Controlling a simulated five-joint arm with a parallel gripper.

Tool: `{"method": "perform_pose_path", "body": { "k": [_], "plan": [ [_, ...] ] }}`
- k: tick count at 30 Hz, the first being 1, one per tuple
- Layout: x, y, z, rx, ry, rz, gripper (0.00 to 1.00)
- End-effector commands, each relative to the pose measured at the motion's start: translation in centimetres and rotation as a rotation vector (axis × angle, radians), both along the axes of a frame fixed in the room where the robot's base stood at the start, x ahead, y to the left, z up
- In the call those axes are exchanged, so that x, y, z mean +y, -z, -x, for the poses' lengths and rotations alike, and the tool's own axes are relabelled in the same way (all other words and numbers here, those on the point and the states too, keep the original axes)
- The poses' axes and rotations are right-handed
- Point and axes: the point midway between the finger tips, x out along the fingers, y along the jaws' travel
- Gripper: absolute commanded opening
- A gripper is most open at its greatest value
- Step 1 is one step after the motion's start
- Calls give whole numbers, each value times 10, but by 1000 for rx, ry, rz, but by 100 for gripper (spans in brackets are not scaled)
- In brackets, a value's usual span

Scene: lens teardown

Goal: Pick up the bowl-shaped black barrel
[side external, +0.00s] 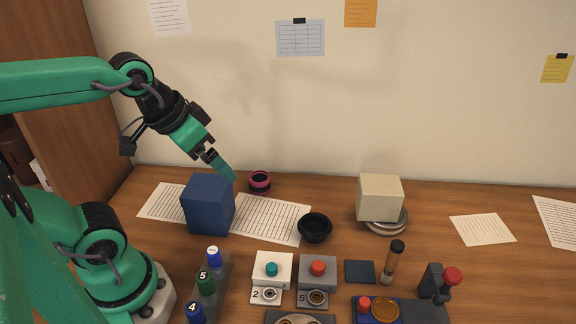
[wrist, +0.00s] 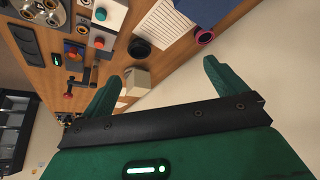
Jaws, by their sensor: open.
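The bowl-shaped black barrel (side external: 315,228) sits upright on the wooden table, at the right end of the lined paper sheet. It also shows in the wrist view as a dark round shape (wrist: 139,48). My gripper (side external: 228,172) is up and to the left of it in the side view, above and behind the blue block. In the wrist view my gripper's green fingers (wrist: 158,80) are spread wide with nothing between them. The gripper is open and well apart from the barrel.
A blue block (side external: 208,205) stands left of the barrel. A pink-and-black ring (side external: 260,183) is behind. A cream block (side external: 380,198) rests on a grey round part (side external: 387,222) to the right. Button boxes (side external: 272,272) stand in front. The table between barrel and cream block is clear.

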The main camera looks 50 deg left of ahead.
Motion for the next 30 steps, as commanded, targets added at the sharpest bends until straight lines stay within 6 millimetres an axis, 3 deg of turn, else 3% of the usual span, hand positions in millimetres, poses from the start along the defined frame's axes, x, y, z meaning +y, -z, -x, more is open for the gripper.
{"method": "perform_pose_path", "body": {
  "k": [14, 30],
  "plan": [
    [-3, 0, -12, 30, 13, 0, 97],
    [-26, 22, -87, 198, 88, -11, 97]
  ]
}}
